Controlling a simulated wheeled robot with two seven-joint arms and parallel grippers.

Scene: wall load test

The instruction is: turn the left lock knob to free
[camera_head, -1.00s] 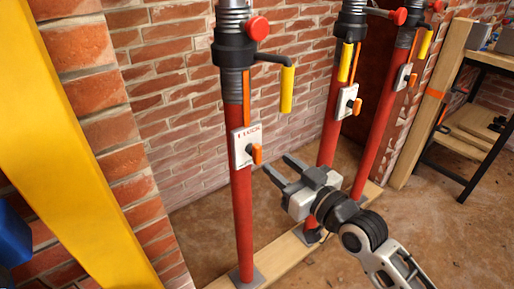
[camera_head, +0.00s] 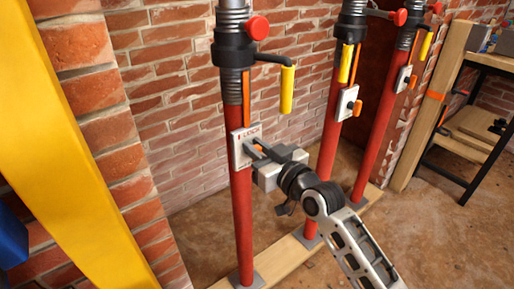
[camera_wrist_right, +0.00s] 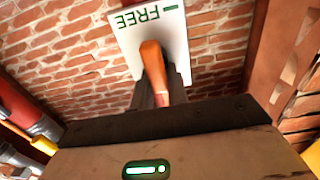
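The left lock knob (camera_wrist_right: 152,62) is orange and sits on a white plate (camera_wrist_right: 120,38) in the right wrist view. The word FREE shows upside down on that plate. In the head view the plate (camera_head: 238,157) is on the nearest red post (camera_head: 242,215), with LOCK at its top. My right gripper (camera_head: 254,148) is at this plate and hides most of the knob. In the right wrist view its two dark fingers (camera_wrist_right: 163,95) lie close on both sides of the knob and appear shut on it. My left gripper is out of view.
Two more red posts (camera_head: 329,130) (camera_head: 379,130) with similar plates stand to the right. A yellow handle (camera_head: 287,90) hangs above my right gripper. A yellow beam (camera_head: 75,145) fills the left side. A brick wall (camera_head: 180,120) is behind. A shelf (camera_head: 480,125) stands at far right.

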